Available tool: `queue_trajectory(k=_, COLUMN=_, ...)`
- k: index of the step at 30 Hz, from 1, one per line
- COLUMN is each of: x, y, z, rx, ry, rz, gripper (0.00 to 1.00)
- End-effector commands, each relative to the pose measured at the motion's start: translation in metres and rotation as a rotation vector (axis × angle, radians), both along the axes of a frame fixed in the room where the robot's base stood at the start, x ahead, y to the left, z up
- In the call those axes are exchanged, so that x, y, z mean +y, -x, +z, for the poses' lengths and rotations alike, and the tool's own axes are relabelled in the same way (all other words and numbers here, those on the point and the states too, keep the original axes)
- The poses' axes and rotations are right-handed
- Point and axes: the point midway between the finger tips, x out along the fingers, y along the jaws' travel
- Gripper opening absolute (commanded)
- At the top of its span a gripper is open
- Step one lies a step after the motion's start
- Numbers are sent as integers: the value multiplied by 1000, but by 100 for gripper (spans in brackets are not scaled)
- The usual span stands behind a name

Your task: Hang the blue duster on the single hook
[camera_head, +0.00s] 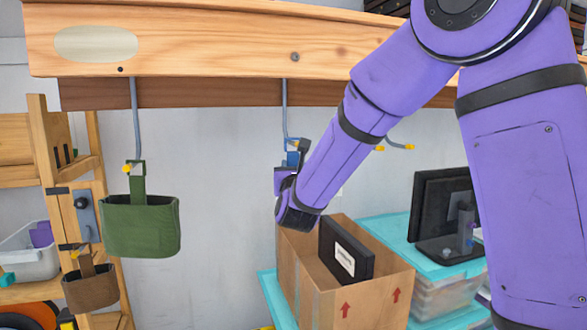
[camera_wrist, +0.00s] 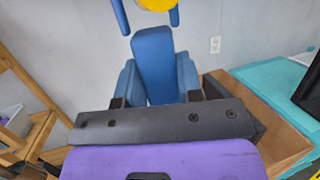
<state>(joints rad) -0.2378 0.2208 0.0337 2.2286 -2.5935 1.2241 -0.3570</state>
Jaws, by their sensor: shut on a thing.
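The blue duster (camera_wrist: 155,55) looks like a blue pouch with an upright strap in the wrist view. My gripper (camera_wrist: 156,100) is shut on it, a black finger on each side. In the head view, the blue duster (camera_head: 292,157) is a small patch at my gripper (camera_head: 290,178), mostly hidden. A grey hook (camera_head: 285,105) hangs from the beam just above it. A round yellow tip (camera_wrist: 155,4) shows at the top of the wrist view, between two blue bars above the strap. I cannot tell whether the loop is around the hook or only in line with it.
A green pouch (camera_head: 140,225) hangs on a left hook (camera_head: 136,120). A brown pouch (camera_head: 90,288) hangs by the wooden shelf. Yellow-tipped prongs (camera_head: 400,146) stick out right of my forearm. A cardboard box (camera_head: 300,285) and a monitor (camera_head: 425,215) stand below. The wooden beam (camera_head: 200,40) runs overhead.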

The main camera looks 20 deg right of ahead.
Motion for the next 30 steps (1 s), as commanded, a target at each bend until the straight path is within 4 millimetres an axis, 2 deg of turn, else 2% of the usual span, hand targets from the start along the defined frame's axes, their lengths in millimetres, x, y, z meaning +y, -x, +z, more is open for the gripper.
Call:
queue_trajectory(k=12, x=0, y=0, z=1, rx=-1, ry=-1, rz=0, gripper=0)
queue_trajectory(k=13, x=0, y=0, z=1, rx=-1, ry=-1, rz=0, gripper=38)
queue_trajectory(k=16, x=0, y=0, z=0, rx=-1, ry=-1, rz=0, gripper=61)
queue_trajectory(k=17, x=0, y=0, z=0, rx=-1, ry=-1, rz=0, gripper=63)
queue_trajectory(k=30, x=0, y=0, z=0, rx=0, ry=0, rz=0, gripper=63)
